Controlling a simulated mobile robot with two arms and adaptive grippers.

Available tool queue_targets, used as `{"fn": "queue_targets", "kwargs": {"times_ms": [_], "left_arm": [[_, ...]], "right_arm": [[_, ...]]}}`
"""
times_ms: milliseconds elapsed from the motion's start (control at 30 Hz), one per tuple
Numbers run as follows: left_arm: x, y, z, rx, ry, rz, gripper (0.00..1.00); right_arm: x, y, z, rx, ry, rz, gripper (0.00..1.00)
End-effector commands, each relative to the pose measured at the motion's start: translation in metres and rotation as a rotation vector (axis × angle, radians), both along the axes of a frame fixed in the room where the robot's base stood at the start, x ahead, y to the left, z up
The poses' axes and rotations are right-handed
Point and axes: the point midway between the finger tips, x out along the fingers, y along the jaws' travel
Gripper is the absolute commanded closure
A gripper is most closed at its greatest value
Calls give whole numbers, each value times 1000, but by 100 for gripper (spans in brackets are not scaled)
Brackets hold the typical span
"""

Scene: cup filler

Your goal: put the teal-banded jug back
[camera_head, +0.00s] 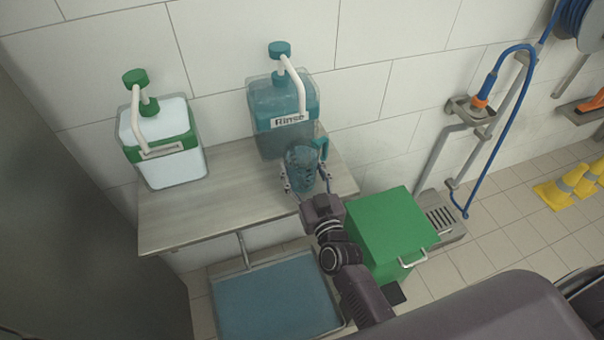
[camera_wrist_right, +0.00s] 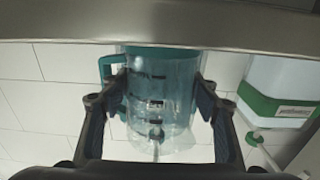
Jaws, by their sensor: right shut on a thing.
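The teal-banded jug (camera_head: 302,166) is clear and tinted, with a teal handle on its right side in the head view. It is upright at the right end of the shelf, in front of the teal "Rinse" dispenser (camera_head: 283,108). My right gripper (camera_head: 306,188) is shut on the jug, one finger on each side of its body. In the right wrist view, which is upside down, the jug (camera_wrist_right: 158,95) sits between the fingers (camera_wrist_right: 158,88). The shelf edge hides its base there, so I cannot tell whether it rests on the shelf. My left gripper is not in view.
A green-banded dispenser (camera_head: 160,146) stands at the left of the shelf (camera_head: 205,212). A blue tray (camera_head: 278,298) is below. A green box (camera_head: 390,228) stands right of my arm. A blue hose (camera_head: 535,90) hangs on the wall. The shelf between dispensers is clear.

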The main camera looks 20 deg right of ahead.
Motion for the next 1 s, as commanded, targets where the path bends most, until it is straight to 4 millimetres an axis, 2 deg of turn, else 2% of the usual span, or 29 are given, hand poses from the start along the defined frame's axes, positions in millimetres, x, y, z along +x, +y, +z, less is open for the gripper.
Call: {"fn": "queue_targets", "kwargs": {"times_ms": [367, 400, 533, 867, 1000], "left_arm": [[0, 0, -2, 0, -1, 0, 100], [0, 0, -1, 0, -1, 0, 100], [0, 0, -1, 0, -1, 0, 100], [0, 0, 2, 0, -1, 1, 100], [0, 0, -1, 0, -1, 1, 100]], "right_arm": [[0, 0, -4, -1, -1, 0, 72], [0, 0, -2, -1, -1, 0, 40], [0, 0, -2, -1, 0, 0, 26], [0, 0, 2, 0, -1, 0, 26], [-14, 0, -1, -1, 2, 0, 26]]}}
